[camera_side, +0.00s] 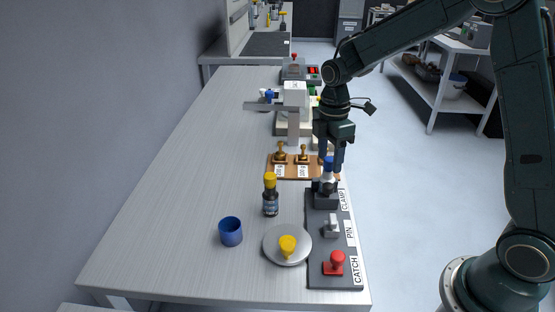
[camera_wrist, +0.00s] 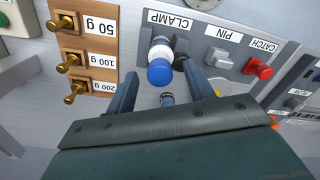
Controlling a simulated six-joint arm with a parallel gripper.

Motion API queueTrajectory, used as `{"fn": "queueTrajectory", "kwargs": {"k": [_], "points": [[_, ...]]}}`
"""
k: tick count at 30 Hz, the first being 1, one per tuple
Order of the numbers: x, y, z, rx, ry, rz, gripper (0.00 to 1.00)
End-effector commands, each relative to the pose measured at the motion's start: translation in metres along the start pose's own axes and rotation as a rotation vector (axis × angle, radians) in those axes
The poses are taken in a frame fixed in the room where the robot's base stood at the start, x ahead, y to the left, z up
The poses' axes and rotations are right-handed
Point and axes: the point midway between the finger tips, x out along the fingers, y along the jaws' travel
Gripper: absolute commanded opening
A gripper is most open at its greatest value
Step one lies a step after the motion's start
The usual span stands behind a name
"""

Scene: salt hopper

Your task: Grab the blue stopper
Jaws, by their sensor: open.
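The blue stopper (camera_wrist: 160,72) is a round blue knob on top of a white neck, upright in the dark clamp (camera_side: 326,199) at the CLAMP label. It also shows in the side view (camera_side: 328,162), partly hidden by my fingers. My gripper (camera_side: 331,167) is open and points down over the clamp. In the wrist view, its two fingers stand to the left and right of the stopper, with a visible gap on each side. I cannot tell whether the fingertips are level with the knob.
The dark panel also has a grey PIN (camera_side: 332,226) and a red CATCH knob (camera_side: 335,262). A wooden block with brass weights (camera_side: 290,171) stands close by at the left. A yellow-capped bottle (camera_side: 270,197), blue cup (camera_side: 231,232) and metal dish (camera_side: 271,256) with a yellow stopper stand nearer.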

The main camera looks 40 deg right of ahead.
Motion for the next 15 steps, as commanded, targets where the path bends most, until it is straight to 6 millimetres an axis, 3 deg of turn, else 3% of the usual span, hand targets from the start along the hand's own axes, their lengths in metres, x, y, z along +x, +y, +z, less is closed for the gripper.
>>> {"fn": "queueTrajectory", "kwargs": {"k": [9, 15], "points": [[-0.0004, -0.0001, 0.0000, 0.000, 0.000, 0.000, 0.51], [-0.0005, -0.0001, 0.0000, 0.000, 0.000, 0.000, 0.12]]}}
